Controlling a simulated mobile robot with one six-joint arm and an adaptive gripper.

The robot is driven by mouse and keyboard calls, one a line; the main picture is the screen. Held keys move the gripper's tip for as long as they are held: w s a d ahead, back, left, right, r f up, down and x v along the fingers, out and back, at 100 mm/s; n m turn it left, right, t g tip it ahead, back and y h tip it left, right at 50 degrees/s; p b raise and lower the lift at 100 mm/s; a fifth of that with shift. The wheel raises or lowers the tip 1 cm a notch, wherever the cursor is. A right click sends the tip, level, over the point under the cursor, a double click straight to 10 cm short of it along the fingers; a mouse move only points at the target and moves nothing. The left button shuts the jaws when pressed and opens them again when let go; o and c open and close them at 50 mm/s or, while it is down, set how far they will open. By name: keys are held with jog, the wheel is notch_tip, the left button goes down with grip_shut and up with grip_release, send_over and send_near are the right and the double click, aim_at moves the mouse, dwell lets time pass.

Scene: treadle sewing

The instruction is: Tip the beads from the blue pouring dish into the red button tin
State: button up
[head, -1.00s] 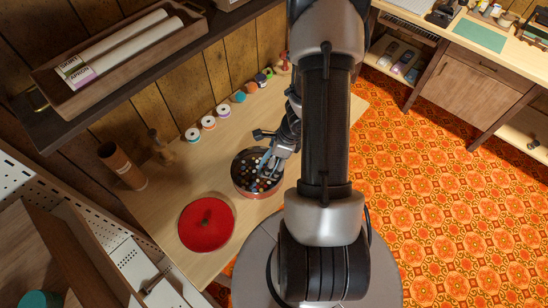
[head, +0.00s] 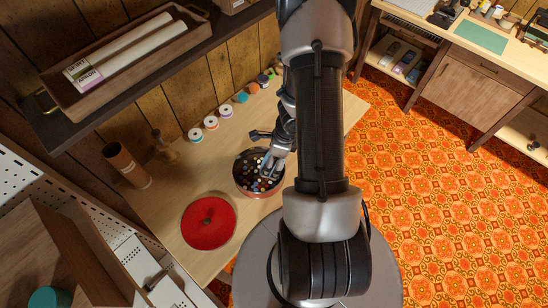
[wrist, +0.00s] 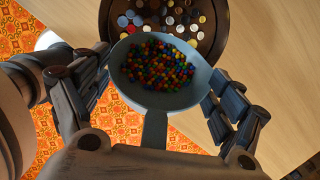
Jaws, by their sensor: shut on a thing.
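The blue pouring dish (wrist: 156,97) holds a heap of small multicoloured beads (wrist: 153,65). Its handle runs back toward my palm in the wrist view. My gripper (wrist: 160,85) is shut on the dish, with fingers on both sides. The red button tin (head: 238,184) stands on the table, with loose buttons on its dark floor. In the wrist view the tin (wrist: 205,47) lies just beyond the dish, whose far edge overlaps it. In the head view my gripper (head: 270,163) is over the tin's right part; the dish is mostly hidden there.
A round red lid (head: 208,222) lies on the table in front of the tin. Several thread spools (head: 211,123) line the wall side. A brown cylinder (head: 127,166) and a wooden spool-like piece (head: 163,146) stand at the left. A shelf with a tray (head: 125,45) overhangs the back.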

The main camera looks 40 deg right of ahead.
jog(key=shift+w+a+r+g+h+p, duration=0.3)
jog(key=shift+g+h+p, duration=0.35)
jog(key=shift+p, duration=2.35)
jog(key=shift+w+g+p, duration=0.35)
jog(key=shift+g+p, duration=0.1)
jog(key=shift+p, duration=3.05)
jog(key=shift+c, duration=0.2)
dwell(1.3)
